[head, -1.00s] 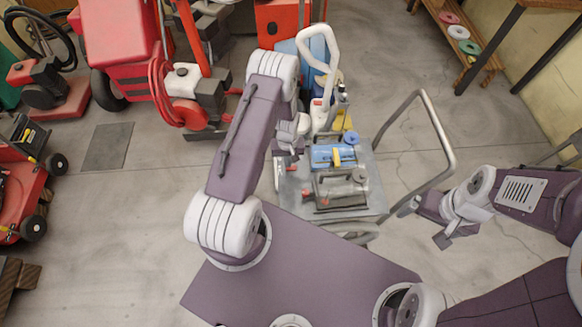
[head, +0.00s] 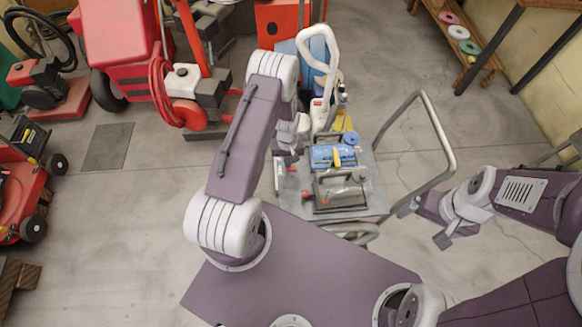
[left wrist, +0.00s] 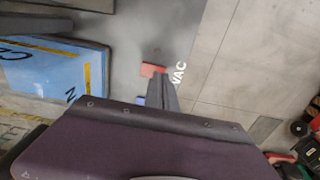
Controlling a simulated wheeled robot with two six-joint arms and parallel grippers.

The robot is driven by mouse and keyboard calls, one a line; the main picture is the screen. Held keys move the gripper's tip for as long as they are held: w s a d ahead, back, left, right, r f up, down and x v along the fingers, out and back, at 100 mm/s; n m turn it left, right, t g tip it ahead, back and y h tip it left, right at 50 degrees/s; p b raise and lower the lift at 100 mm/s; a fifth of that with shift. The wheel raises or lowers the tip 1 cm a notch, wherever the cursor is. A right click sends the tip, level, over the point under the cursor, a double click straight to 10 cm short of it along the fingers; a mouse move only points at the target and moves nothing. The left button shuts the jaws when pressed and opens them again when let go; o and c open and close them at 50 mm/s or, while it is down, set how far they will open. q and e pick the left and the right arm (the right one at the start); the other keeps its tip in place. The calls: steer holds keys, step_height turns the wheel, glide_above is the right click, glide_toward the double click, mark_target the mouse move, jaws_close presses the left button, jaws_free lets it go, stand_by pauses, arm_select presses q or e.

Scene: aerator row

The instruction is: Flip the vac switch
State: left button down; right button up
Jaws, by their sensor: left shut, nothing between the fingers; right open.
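A small red switch (left wrist: 153,69) shows in the left wrist view on a grey panel, beside the white letters VAC (left wrist: 179,73). My left gripper (left wrist: 158,82) is shut and empty, its fingertips close to the red switch. I cannot tell whether they touch it. A small blue piece (left wrist: 140,101) is partly hidden beside the fingers. In the head view my left gripper (head: 287,158) is at the left side of the grey cart (head: 375,200). My right gripper (head: 442,240) is open and empty, to the right of the cart.
The cart carries a blue machine (head: 333,156) and a dark-framed unit (head: 341,189), with a metal push handle (head: 448,150) on its right. A white-handled machine (head: 322,75) stands behind. Red machines (head: 118,45) stand at the left. Open floor lies left of my arm.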

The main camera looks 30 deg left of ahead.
arm_select(q)
steer(key=shift+f+b, duration=0.8)
steer(key=shift+f, duration=0.1)
stand_by(0.8)
step_height(320, 180, up, 7)
steer(key=p, duration=0.5)
steer(key=shift+r+p, duration=0.1)
steer(key=shift+p, duration=0.25)
